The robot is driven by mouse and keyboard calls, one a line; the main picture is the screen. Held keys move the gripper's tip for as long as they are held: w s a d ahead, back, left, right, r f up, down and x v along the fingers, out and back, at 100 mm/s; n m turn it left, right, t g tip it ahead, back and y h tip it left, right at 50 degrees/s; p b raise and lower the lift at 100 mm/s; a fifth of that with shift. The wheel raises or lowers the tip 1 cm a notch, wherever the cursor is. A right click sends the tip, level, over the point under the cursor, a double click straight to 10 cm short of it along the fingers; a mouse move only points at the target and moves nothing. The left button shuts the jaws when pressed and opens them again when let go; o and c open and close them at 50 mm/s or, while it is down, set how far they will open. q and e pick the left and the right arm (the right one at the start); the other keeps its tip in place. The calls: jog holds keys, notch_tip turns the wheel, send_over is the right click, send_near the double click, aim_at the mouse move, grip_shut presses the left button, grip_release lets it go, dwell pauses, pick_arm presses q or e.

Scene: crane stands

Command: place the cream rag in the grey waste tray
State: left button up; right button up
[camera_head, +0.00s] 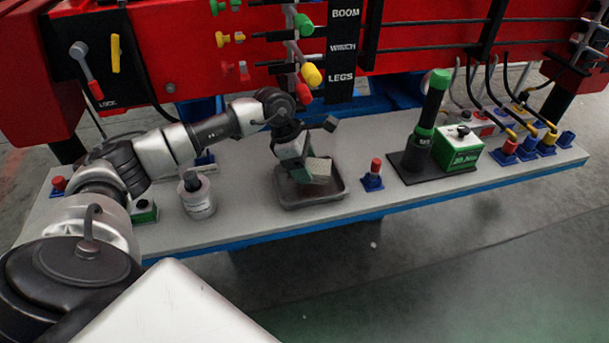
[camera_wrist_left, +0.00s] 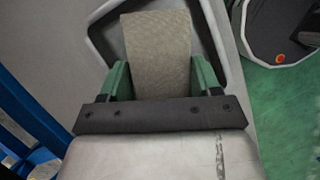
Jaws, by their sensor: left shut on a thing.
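The cream rag (camera_head: 319,167) is a small pale block-like piece at my left gripper (camera_head: 303,176), over the grey waste tray (camera_head: 313,203). In the left wrist view the rag (camera_wrist_left: 157,55) lies between the two green fingers of my left gripper (camera_wrist_left: 161,80), which is shut on it. The tray's rim and inner wall (camera_wrist_left: 226,45) show around the rag in that view. I cannot tell whether the rag touches the tray's floor. My right gripper is not in view.
Farther right are a black and green cylinder (camera_head: 427,120) and a green box (camera_head: 457,149). The red crane panel (camera_head: 185,50) rises behind the bench.

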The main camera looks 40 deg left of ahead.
pick_arm(q)
jog(key=shift+f, duration=1.9)
jog(key=o, duration=0.6)
